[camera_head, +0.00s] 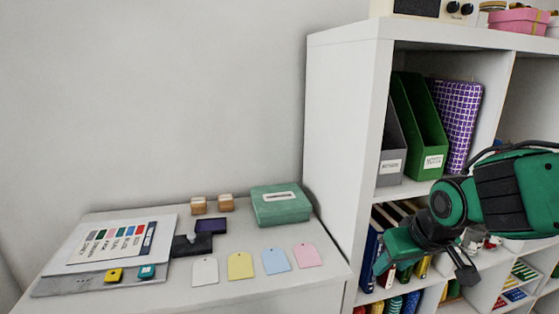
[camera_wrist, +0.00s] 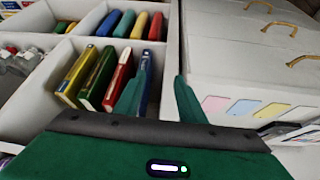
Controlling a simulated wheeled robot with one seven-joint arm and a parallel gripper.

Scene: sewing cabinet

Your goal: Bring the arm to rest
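My gripper (camera_wrist: 164,85) shows two green fingers standing apart with nothing between them in the wrist view. In the head view, my green and black arm comes in from the right edge, bent, and my gripper (camera_head: 385,262) hangs in front of the shelf unit. In the wrist view, upright books (camera_wrist: 103,78) in a compartment lie beyond and left of the fingers. Whether the fingers touch anything cannot be told, but they look free.
The white shelf unit (camera_head: 340,120) stands close behind my arm. Left of it, a cabinet top (camera_head: 235,293) bears a green box (camera_head: 281,205), several coloured tags, small wooden blocks and a colour chart (camera_head: 112,244). Drawers with brass handles (camera_wrist: 279,27) show in the wrist view.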

